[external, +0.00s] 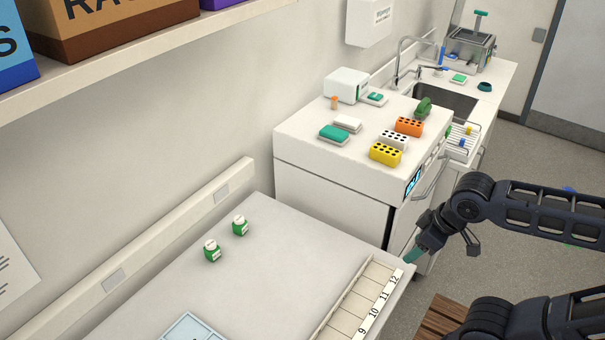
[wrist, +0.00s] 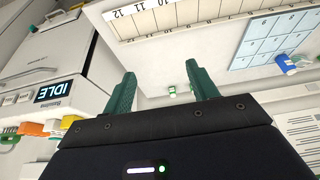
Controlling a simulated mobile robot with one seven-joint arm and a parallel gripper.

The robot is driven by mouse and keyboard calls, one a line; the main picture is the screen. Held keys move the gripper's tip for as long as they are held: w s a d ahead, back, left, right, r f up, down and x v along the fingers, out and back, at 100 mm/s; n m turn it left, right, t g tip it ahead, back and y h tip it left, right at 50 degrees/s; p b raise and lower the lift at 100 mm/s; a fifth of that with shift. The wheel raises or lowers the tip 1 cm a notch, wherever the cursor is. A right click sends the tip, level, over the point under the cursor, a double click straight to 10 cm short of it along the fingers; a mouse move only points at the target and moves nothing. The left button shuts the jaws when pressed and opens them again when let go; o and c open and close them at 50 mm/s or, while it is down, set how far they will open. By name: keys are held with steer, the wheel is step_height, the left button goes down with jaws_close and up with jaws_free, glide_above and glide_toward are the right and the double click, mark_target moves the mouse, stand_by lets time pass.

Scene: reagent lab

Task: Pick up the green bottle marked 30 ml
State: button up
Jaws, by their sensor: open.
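Two small green bottles with white caps, one at the back (external: 240,226) and one nearer (external: 212,250), stand upright on the light counter (external: 285,262). Their volume markings are too small to read, so I cannot tell which is 30 ml. In the wrist view one small green and white bottle (wrist: 172,91) shows far off between my fingers; the other may be hidden by a finger. My gripper (wrist: 160,74) is open and empty. In the external view my gripper (external: 413,256) is beyond the counter's right edge, well apart from both bottles.
A numbered divided tray (external: 342,318) lies along the counter's right edge, with a pale blue grid (external: 190,328) at the front. A white machine (external: 330,180) with yellow (external: 386,154) and orange racks (external: 409,126) on top stands behind. The counter around the bottles is clear.

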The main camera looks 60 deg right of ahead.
steer(key=w+d+r+n+g+h, duration=0.15)
steer(key=w+d+r+n, duration=0.35)
steer(key=w, duration=0.5)
steer(key=w+n+h, duration=0.6)
steer(key=w+n, duration=0.1)
steer(key=w, duration=1.6)
steer(key=w+a+n+t+h, duration=0.7)
steer(key=w+a+n, duration=0.7)
steer(key=w+a, duration=0.8)
steer(key=t, duration=0.2)
glide_toward(211, 241)
steer(key=w+d, duration=0.1)
steer(key=w+d+y, duration=0.1)
steer(key=shift+w+d+r, duration=0.1)
steer(key=shift+d+r, duration=0.25)
steer(key=shift+r, duration=0.05)
steer(key=shift+f, duration=0.3)
steer(key=shift+w+d+f, duration=0.1)
steer(key=shift+w+d, duration=0.05)
steer(key=shift+d, duration=0.05)
steer(key=shift+x, duration=3.5)
